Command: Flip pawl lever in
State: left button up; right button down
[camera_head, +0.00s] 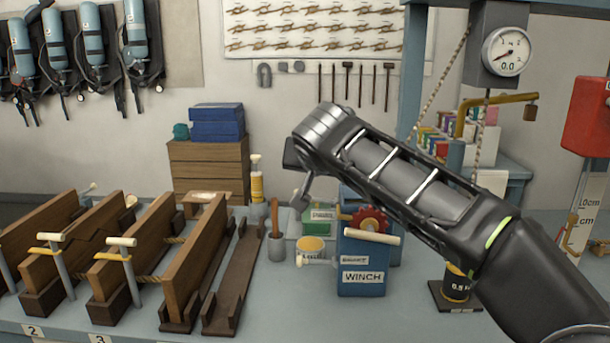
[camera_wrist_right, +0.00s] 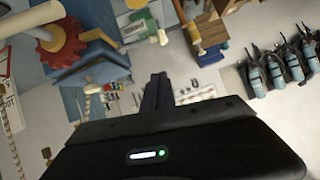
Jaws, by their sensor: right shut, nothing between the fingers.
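The blue winch (camera_head: 362,276) stands on the bench, its front labelled WINCH. A red toothed wheel (camera_head: 369,219) sits at its top and also shows at upper left in the right wrist view (camera_wrist_right: 66,45). My right gripper (camera_head: 305,190) is above and left of the wheel, apart from the winch. Its fingers (camera_wrist_right: 156,92) are shut and empty. My left gripper is out of view.
Wooden slotted stands (camera_head: 190,262) with cream-topped levers fill the left bench. Bare bench lies in front.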

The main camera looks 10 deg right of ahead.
jog(key=v, duration=0.9)
jog(key=shift+s+b, duration=0.3)
jog(key=shift+b, duration=0.15)
jog(key=shift+a, duration=0.1)
